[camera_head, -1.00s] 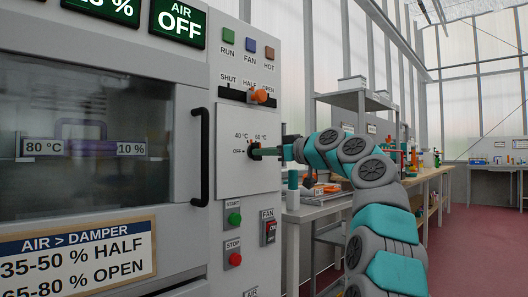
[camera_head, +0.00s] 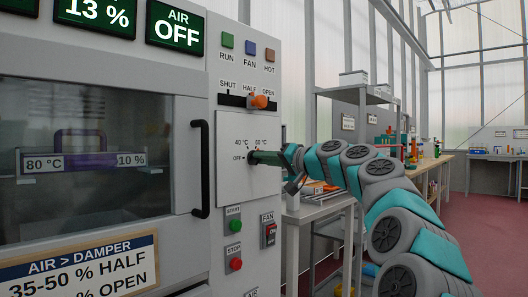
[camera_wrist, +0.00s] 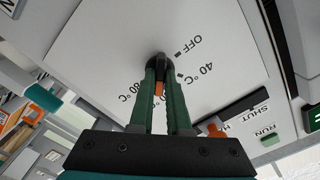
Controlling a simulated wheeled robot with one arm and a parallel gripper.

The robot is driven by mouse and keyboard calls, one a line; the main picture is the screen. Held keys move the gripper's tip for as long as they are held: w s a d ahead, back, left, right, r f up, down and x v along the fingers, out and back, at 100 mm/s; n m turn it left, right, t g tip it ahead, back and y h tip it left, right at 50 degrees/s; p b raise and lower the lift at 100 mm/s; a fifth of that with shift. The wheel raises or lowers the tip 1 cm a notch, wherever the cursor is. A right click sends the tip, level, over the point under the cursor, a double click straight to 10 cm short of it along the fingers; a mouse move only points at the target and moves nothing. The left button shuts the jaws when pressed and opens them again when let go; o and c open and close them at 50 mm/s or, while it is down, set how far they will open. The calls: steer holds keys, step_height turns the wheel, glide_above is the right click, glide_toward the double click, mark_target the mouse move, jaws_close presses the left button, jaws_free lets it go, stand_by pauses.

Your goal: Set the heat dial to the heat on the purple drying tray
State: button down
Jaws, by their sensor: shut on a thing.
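The heat dial (camera_wrist: 157,62) is a black knob on a white panel marked OFF, 40 °C, 60 °C and higher. My gripper (camera_wrist: 157,72) is shut on it, its green fingers on either side. An orange mark (camera_wrist: 158,89) shows between the fingers, toward the bottom of the wrist view; the fingers partly cover the scale there, so its exact setting is unclear. In the head view my gripper (camera_head: 255,157) hides most of the dial. The purple drying tray (camera_head: 80,162) is behind the dryer's glass, labelled 80 °C and 10 %.
The dryer door's black handle (camera_head: 200,168) is left of the dial panel. Above the dial is the orange damper lever (camera_head: 260,102); below are the green START button (camera_head: 235,226), red STOP button (camera_head: 236,264) and FAN switch (camera_head: 269,235). Displays read 13 % and AIR OFF.

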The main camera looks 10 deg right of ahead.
steer(key=m+p, duration=0.1)
steer(key=m, duration=0.7)
steer(key=shift+m, duration=0.3)
stand_by(0.3)
steer(key=c, duration=0.9)
jaws_free()
steer(key=shift+b+v, duration=0.6)
steer(key=shift+v, duration=3.3)
